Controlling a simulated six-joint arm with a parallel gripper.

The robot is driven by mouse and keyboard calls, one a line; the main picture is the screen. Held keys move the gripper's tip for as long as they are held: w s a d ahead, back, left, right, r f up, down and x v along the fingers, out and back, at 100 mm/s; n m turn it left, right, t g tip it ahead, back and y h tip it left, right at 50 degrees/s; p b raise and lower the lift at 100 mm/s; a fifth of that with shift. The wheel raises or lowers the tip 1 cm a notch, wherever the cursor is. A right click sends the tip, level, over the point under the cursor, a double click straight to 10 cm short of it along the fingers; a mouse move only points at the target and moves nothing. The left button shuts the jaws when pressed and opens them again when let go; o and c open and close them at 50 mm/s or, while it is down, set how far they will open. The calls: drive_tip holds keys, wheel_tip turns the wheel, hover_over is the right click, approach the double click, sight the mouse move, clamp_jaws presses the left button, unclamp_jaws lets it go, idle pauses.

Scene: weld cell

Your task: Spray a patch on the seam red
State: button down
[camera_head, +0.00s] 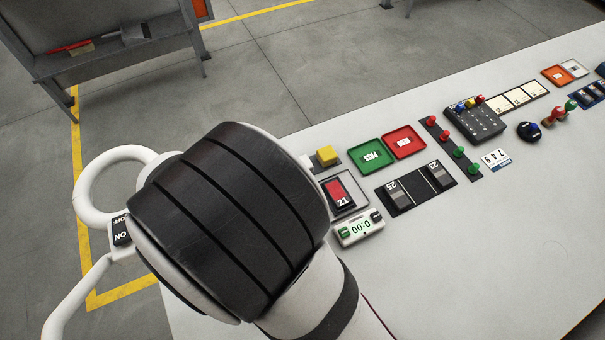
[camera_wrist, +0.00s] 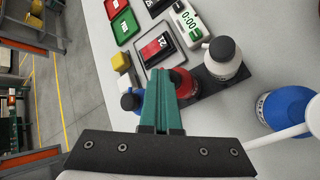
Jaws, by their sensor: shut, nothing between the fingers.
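In the wrist view my gripper (camera_wrist: 163,98) has green fingers closed together with nothing between them. A row of spray cans stands just beyond the fingertips. The red can (camera_wrist: 184,82) is partly hidden behind the fingers. A white can (camera_wrist: 222,62) with a black cap stands to its right on a dark rack (camera_wrist: 214,87). A blue can (camera_wrist: 131,101) shows left of the fingers. I cannot tell whether the fingers touch the red can. In the head view my arm hides the cans and my gripper. I cannot make out the seam in either view.
A red switch panel marked 21 (camera_head: 340,193), a timer (camera_head: 359,228), a yellow block (camera_head: 327,156) and green (camera_head: 371,155) and red (camera_head: 404,142) trays lie on the white table (camera_head: 460,265). A blue rounded object (camera_wrist: 288,108) sits at the right. The table's near right is clear.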

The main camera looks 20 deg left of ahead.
drive_tip(key=shift+r, duration=0.9)
drive_tip(key=shift+r, duration=2.5)
